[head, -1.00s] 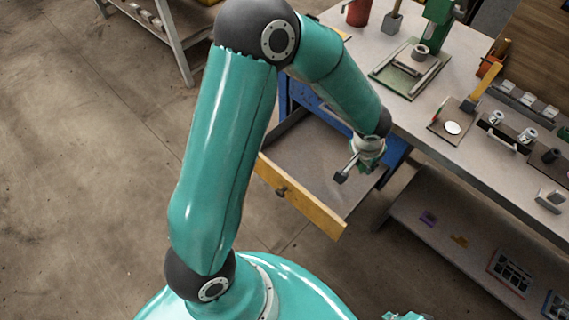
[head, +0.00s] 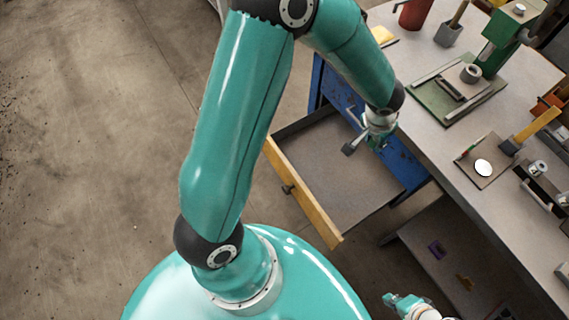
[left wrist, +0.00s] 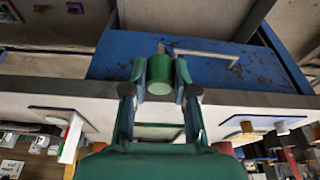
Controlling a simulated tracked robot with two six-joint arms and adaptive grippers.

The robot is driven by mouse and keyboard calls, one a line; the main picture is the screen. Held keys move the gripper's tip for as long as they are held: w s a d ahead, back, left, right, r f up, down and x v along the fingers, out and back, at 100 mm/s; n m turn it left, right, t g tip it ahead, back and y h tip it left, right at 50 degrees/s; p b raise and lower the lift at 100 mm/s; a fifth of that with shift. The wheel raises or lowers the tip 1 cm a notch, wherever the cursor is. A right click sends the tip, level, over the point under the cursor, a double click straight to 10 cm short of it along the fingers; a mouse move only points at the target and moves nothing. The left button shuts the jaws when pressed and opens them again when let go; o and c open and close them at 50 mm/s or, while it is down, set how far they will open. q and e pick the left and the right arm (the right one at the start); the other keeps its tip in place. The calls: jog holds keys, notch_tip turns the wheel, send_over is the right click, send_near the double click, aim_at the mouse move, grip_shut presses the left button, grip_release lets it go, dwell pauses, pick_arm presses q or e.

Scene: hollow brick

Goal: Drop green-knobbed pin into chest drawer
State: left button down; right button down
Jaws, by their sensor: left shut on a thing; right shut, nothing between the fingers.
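My left gripper (head: 376,140) hangs over the back part of the open chest drawer (head: 325,165), close to the blue chest (head: 402,160). In the left wrist view its two fingers (left wrist: 160,88) are shut on the green knob of the pin (left wrist: 160,76). The blue chest (left wrist: 115,50) lies beyond the knob there. I cannot tell how far the pin's shaft extends. The drawer has a grey floor, a yellow front and a dark knob; its visible floor is bare. My right gripper (head: 403,302) is at the bottom edge, away from the drawer, partly cut off.
The grey workbench (head: 445,110) runs along the right above the chest, with a green press (head: 490,50), a small board with a white disc (head: 485,165) and a red can (head: 415,14). A lower shelf (head: 450,245) holds small parts. The floor left is clear.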

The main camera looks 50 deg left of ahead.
pick_arm(q)
jog(key=a+f+n+b, duration=0.2)
jog(key=a+f+b, duration=0.4)
jog(key=f+b, duration=0.2)
jog(key=a+f+n+y+b, duration=0.1)
jog(key=a+f+n+b, duration=0.2)
jog(key=a+f+b, duration=0.2)
notch_tip(320, 180, down, 6)
jog(key=b, duration=0.3)
jog(key=shift+w+a+g+b, duration=0.25)
jog(key=shift+a+g+b, duration=0.05)
jog(key=shift+a, duration=0.05)
jog(key=c, duration=0.8)
grip_release()
